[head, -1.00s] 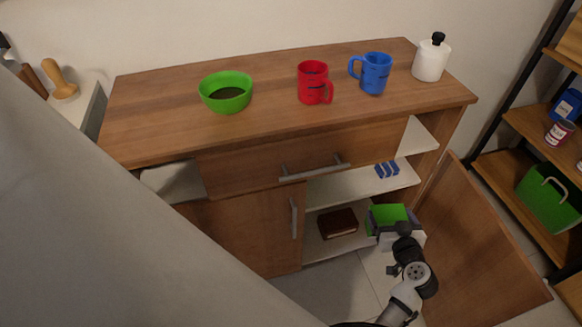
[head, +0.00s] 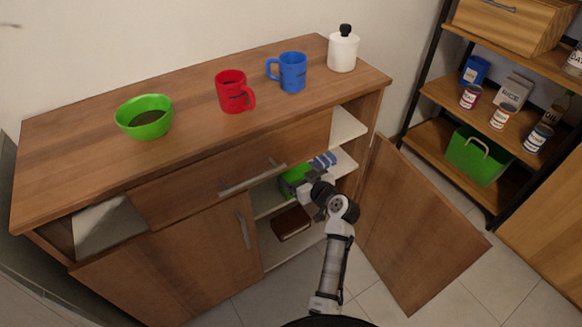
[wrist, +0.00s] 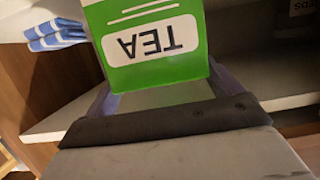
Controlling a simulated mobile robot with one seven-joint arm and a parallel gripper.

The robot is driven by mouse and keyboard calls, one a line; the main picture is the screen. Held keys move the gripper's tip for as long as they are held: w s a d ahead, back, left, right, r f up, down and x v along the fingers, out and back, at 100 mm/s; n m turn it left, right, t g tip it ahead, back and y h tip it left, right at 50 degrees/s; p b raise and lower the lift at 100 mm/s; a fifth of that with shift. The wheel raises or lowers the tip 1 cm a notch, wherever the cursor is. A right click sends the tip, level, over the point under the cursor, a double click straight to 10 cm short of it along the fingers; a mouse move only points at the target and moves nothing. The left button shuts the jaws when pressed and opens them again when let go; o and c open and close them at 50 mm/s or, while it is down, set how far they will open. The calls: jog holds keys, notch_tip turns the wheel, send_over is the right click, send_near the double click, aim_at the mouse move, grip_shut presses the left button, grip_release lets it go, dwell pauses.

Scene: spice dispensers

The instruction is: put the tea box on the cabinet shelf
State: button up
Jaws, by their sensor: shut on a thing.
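The tea box (wrist: 155,50) is green and white with "TEA" upside down in the wrist view. My gripper (wrist: 160,90) is shut on it, one finger at each side. In the head view the green box (head: 294,178) shows at the cabinet's open right compartment, partly hidden behind my gripper (head: 308,184). The cabinet shelf (head: 345,163) is white and lies at about the box's height; a pale shelf surface (wrist: 60,118) also shows around the box in the wrist view. I cannot tell whether the box touches the shelf.
Blue-and-white striped items (head: 325,159) lie on the shelf, also in the wrist view (wrist: 56,35). A brown box (head: 291,223) sits on the lower level. The open door (head: 415,225) stands right of my arm. A bowl and mugs stand on top.

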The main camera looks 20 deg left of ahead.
aim_at(292, 170)
jog(key=w+a, duration=0.3)
jog(key=shift+a+r+p, duration=0.1)
jog(key=shift+a+p, duration=0.2)
jog(key=shift+p, duration=0.1)
jog(key=shift+s+d+f, duration=0.1)
jog(key=shift+s+f, duration=0.05)
jog(key=shift+f, duration=0.65)
jog(key=shift+f, duration=0.2)
jog(key=o, duration=0.9)
jog(key=shift+o, duration=0.2)
